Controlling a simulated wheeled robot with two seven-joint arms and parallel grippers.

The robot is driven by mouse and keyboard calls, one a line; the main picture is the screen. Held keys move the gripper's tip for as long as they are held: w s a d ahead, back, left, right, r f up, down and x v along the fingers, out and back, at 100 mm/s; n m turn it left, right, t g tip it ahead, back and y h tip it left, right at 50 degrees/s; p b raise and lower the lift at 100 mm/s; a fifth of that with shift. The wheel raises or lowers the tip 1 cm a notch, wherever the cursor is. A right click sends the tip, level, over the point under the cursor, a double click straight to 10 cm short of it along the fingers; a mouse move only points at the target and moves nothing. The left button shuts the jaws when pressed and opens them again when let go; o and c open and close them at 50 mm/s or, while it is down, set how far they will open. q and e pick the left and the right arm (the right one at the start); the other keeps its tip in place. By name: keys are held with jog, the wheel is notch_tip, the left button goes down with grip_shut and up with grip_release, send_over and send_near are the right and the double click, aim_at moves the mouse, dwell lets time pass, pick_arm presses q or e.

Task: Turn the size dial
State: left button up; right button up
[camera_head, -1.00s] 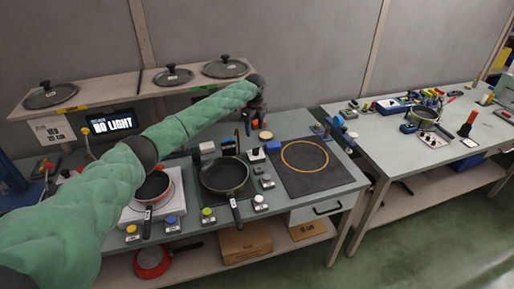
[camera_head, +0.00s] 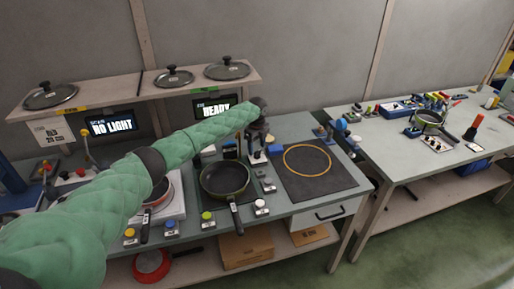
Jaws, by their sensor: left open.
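My left arm reaches in from the left across the bench. Its dark left gripper (camera_head: 258,143) points down with its jaws open. It is over a small white box (camera_head: 257,159) behind and right of the black pan. That box carried a dark knob a second ago and may be the size dial; the gripper now hides most of its top. I cannot tell whether the fingers touch the knob. My right gripper is not in view.
A black frying pan (camera_head: 224,178) stands left of the box, and a dark mat with an orange ring (camera_head: 331,176) lies right of it. Lids stand on the shelf (camera_head: 201,83) behind. Screens read "NO LIGHT" (camera_head: 111,124) and "READY" (camera_head: 215,108). Small knobs line the front.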

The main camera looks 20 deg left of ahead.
pick_arm(q)
jog(key=shift+f, duration=1)
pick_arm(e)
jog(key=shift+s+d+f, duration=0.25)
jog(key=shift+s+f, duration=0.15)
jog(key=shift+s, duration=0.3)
pick_arm(q)
jog(key=c, duration=1)
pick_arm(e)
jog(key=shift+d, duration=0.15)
